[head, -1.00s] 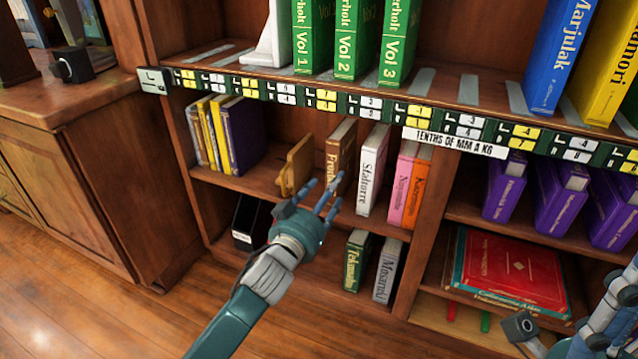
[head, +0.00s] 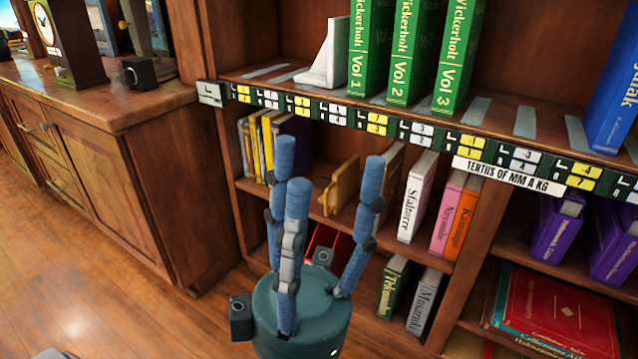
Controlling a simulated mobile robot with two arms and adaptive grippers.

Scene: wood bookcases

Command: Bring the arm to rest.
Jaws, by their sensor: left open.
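My left gripper (head: 322,185) stands upright in the lower middle of the head view, close to the camera. Its three blue fingers are spread apart, with nothing between them. It is in front of the bookcase and hides part of the middle and lower shelves. The left arm behind the gripper's teal palm is hardly visible. My right gripper does not show.
Green volumes (head: 412,50) and a white bookend (head: 324,62) stand on the upper shelf. The labelled shelf edge (head: 400,128) crosses the view. White (head: 416,196) and pink (head: 446,215) books stand below. A wooden cabinet (head: 110,165) is left; open floor (head: 120,300) lies before it.

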